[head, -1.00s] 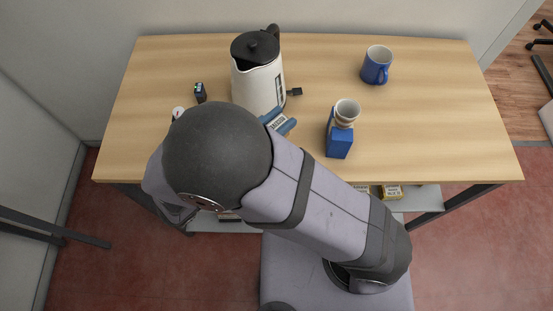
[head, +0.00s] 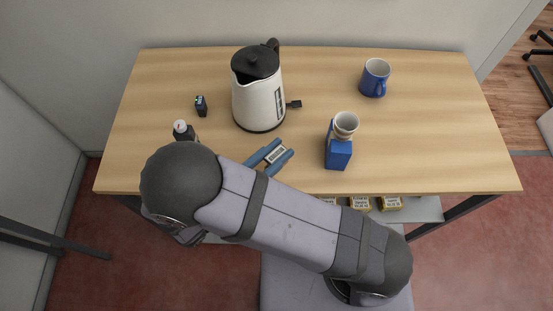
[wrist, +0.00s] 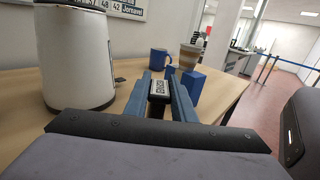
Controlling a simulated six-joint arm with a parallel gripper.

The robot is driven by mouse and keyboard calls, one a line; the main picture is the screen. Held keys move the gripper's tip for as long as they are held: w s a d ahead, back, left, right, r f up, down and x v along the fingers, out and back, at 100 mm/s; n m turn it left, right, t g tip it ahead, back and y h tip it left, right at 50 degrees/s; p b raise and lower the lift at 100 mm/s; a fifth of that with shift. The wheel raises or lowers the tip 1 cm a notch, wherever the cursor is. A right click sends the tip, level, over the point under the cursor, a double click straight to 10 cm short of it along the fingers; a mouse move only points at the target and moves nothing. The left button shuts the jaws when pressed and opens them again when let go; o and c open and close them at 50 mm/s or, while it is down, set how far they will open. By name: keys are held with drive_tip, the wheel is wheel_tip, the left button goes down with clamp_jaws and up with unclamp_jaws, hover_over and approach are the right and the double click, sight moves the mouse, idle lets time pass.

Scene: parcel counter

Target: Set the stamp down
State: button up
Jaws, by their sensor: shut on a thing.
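The stamp (head: 276,155), a small block with a black-and-white label on top, sits between the blue fingers of my gripper (head: 279,152). In the wrist view the stamp (wrist: 159,89) is pinched near the tips of my gripper (wrist: 159,80), label facing up. My gripper is shut on it, over the front middle part of the wooden table (head: 440,130). The stamp's underside is hidden, so I cannot tell whether it touches the table.
A white kettle (head: 260,100) stands behind my gripper. A blue box (head: 339,154) with paper cups (head: 346,124) stands right of it; a blue mug (head: 375,80) is farther back. A small dark object (head: 201,106) and dark bottle (head: 184,132) are left. The table's right side is clear.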

drive_tip(key=shift+f+p, duration=0.3)
drive_tip(key=shift+f, duration=1.8)
drive_tip(key=o, duration=1.1)
drive_tip(key=shift+f, duration=0.1)
drive_tip(key=shift+c, duration=0.2)
drive_tip(key=shift+s+a+b, duration=0.3)
drive_tip(key=shift+a, duration=0.1)
drive_tip(key=b+v, duration=0.4)
drive_tip(key=v, duration=0.7)
